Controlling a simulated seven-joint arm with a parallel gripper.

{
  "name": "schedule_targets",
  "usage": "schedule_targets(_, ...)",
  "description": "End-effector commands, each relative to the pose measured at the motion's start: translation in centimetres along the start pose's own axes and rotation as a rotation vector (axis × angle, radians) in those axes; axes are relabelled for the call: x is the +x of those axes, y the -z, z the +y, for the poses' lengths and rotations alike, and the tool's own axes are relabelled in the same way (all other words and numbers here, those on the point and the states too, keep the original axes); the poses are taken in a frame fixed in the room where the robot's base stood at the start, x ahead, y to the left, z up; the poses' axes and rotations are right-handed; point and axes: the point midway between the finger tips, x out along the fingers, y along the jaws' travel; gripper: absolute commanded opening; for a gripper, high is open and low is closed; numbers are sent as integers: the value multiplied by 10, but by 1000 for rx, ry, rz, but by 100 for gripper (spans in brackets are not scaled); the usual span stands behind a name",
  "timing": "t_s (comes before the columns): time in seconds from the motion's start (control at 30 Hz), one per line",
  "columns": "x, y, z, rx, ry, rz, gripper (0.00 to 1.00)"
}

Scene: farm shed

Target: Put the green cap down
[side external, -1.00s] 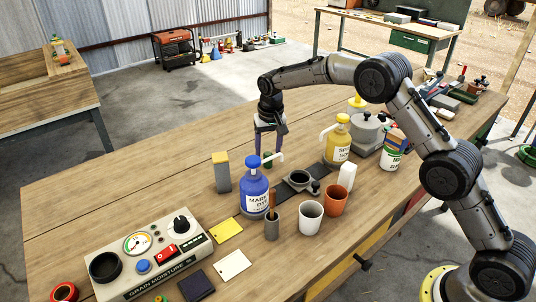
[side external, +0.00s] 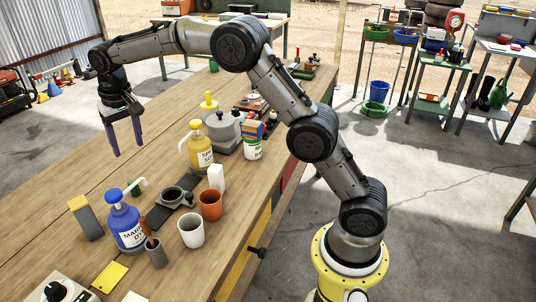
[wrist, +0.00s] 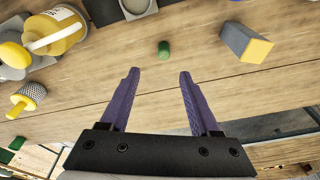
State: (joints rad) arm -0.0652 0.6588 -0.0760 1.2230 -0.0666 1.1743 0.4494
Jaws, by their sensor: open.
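The small green cap (wrist: 163,49) stands on the wooden table, apart from my gripper. It also shows in the side view (side external: 135,188), behind the blue-topped pump bottle (side external: 124,222). My gripper (side external: 129,151) is open and empty, its two purple fingers pointing down above the table. In the wrist view the cap lies beyond the fingertips (wrist: 158,75), with bare wood around it.
A grey block with a yellow top (side external: 86,217) stands left of the blue bottle. A yellow pump bottle (side external: 196,150), orange cup (side external: 210,204) and white cup (side external: 191,230) stand nearby.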

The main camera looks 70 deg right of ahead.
Motion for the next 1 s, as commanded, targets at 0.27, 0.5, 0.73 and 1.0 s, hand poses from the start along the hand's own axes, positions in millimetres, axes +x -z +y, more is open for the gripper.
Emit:
schedule_targets(0.27, -95, -78, 46, -95, 48, 83, 63)
schedule_targets(0.5, -137, -166, 90, -179, 77, 157, 63)
schedule_targets(0.73, -143, -257, 128, -259, 98, 232, 63)
schedule_targets(1.0, -118, -335, 157, -331, 107, 299, 63)
